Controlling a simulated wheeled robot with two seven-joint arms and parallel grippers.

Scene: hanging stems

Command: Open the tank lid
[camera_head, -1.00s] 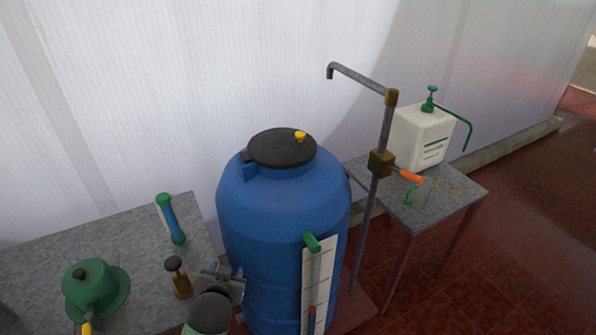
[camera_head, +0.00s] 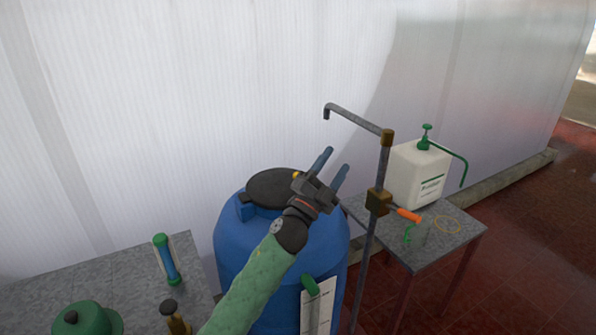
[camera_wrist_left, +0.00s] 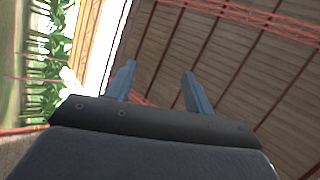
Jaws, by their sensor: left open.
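The blue tank (camera_head: 240,245) stands in the middle of the head view. Its round black lid (camera_head: 268,187) lies flat on top and looks closed. The lid's yellow knob (camera_head: 295,175) shows only in part beside my gripper. My left gripper (camera_head: 334,162) is open and empty, over the right side of the tank top, with its blue fingers pointing up and to the right, away from the lid. Both fingers also show apart in the left wrist view (camera_wrist_left: 158,85), with only the roof and plants beyond. My right gripper is not in view.
A grey standpipe (camera_head: 383,160) with a brass valve and orange handle rises just right of the tank. A white sprayer (camera_head: 418,172) stands on the right table (camera_head: 445,245). The left table (camera_head: 100,265) holds a blue-green tube (camera_head: 165,258) and green items.

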